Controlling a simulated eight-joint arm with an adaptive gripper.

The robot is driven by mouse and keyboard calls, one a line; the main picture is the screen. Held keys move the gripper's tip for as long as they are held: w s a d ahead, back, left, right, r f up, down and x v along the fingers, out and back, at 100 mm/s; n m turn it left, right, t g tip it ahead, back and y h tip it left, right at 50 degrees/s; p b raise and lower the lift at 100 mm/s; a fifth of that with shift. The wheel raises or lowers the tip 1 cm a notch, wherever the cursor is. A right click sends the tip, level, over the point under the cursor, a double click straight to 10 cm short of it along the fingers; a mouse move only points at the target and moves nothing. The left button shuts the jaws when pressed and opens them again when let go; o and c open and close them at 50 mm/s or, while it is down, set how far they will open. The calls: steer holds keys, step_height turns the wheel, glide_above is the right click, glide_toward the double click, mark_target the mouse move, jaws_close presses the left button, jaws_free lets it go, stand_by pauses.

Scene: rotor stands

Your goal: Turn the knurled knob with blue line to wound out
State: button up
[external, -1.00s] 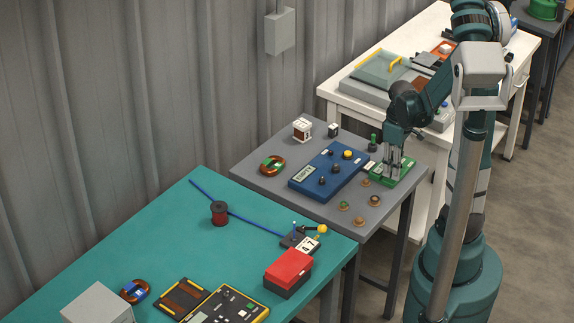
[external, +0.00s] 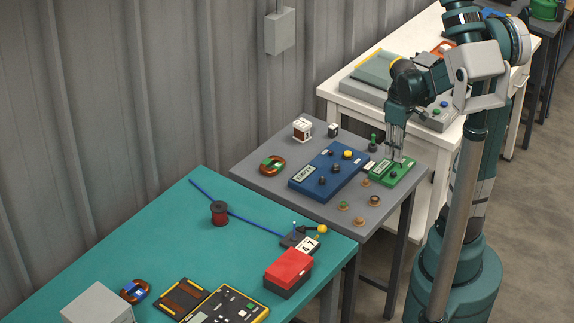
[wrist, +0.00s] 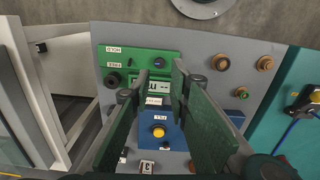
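My gripper (external: 395,154) hangs pointing down over the small green unit (external: 380,178). Its two fingers are apart with nothing between them, as the wrist view also shows (wrist: 157,92). The green unit (wrist: 140,64) bears a small display, HOLD and FREE labels, a black knob (wrist: 113,79) at the left and a dark round knob (wrist: 159,62). I cannot make out a blue line on either knob, so I cannot tell which is the named one. The fingers hide part of the unit's right side.
A blue panel (external: 326,174) with knobs and a yellow button stands beside the green unit on the grey table (external: 270,190). Several brass-based knobs (external: 375,200) stand in front. A dark post with green top (external: 373,139) is close behind the green unit.

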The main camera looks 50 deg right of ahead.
step_height(320, 180, up, 4)
glide_above(394, 173)
steer(key=shift+w+r, duration=0.1)
stand_by(0.7)
step_height(394, 173, down, 4)
steer(key=n+p, duration=0.5)
steer(key=n, duration=0.5)
steer(key=shift+f, duration=0.3)
steer(key=shift+f+b, duration=0.7)
steer(key=shift+f, duration=3)
steer(key=shift+c, duration=0.6)
